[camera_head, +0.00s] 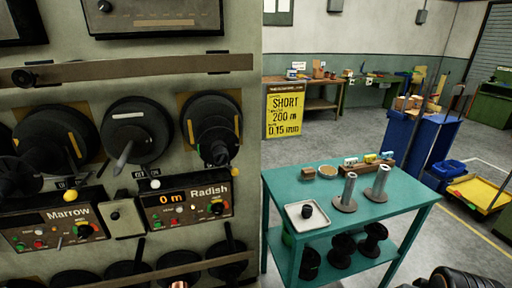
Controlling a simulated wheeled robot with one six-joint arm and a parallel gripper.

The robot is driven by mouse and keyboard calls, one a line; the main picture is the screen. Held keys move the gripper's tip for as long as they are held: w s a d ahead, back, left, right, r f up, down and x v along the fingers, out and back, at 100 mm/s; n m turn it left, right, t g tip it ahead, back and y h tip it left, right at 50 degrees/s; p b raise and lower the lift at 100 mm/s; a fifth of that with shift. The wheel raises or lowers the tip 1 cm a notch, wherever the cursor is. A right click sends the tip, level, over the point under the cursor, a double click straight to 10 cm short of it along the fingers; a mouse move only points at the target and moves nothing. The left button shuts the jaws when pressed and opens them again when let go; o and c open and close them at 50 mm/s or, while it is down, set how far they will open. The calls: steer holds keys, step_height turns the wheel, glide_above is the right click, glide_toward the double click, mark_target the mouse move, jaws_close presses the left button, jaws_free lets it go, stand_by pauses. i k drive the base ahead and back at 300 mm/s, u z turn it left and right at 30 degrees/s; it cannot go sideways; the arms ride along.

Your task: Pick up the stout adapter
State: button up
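A teal table (415,203) stands right of the machine panel. A small dark cylinder (307,211) sits in a white tray (294,220) at its left front. Two grey metal posts on round flanges stand upright farther right: a left post (348,189) and a right post (380,182), which looks slightly wider. I cannot tell for sure which of these is the stout adapter. My gripper's fingers are not in view. A dark rounded shape at the bottom right edge may be part of my arm.
Dark spools (341,250) sit on the table's lower shelf. A small brown block (308,172), a round dish (328,170) and a wooden rack (381,165) stand along the back. The machine panel (180,66) fills the left. Grey floor is open behind the table.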

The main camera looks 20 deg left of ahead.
mark_target(375, 194)
steer(key=u, duration=0.05)
steer(key=k, duration=0.35)
steer(key=z, duration=1.2)
steer(key=i, duration=1.15)
steer(key=u, duration=0.35)
